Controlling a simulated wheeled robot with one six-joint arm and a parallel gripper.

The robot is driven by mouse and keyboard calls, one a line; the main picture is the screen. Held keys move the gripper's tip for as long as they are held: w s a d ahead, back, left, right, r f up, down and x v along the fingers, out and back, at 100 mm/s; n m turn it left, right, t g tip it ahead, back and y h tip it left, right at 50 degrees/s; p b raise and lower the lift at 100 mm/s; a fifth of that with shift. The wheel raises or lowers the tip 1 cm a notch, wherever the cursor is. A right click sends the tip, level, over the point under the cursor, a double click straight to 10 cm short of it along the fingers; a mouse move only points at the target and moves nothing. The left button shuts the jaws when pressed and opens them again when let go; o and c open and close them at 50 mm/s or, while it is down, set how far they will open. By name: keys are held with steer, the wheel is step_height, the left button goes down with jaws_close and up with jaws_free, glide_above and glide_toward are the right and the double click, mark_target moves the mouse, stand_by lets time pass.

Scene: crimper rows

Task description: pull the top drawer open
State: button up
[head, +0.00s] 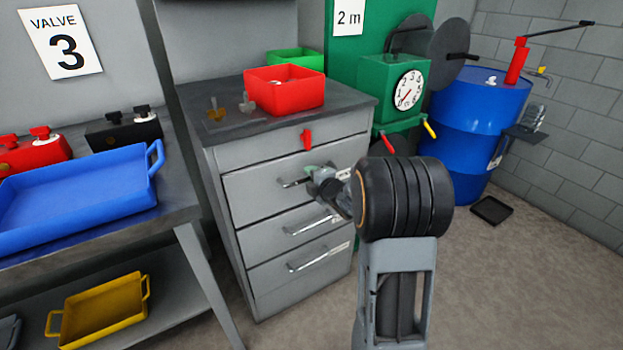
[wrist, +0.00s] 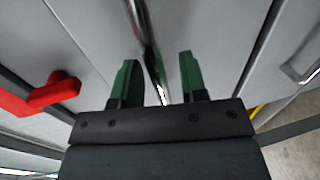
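The grey drawer cabinet (head: 240,205) stands in the middle of the head view. Its top drawer (head: 245,188) has a metal bar handle (head: 290,183) and looks flush with the front. My gripper (head: 314,174) is at the right part of this handle, partly hiding it. In the wrist view my gripper (wrist: 158,72) has its two green fingers apart, one on each side of the bar handle (wrist: 143,35). A gap shows between the bar and each finger.
A red latch (head: 307,139) sits on the panel above the drawer; it also shows in the wrist view (wrist: 45,95). Two lower drawers have similar handles. A red bin (head: 285,95) stands on top. A blue drum (head: 470,140) stands right; floor before the cabinet shows clear.

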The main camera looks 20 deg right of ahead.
jaws_close()
stand_by(0.4)
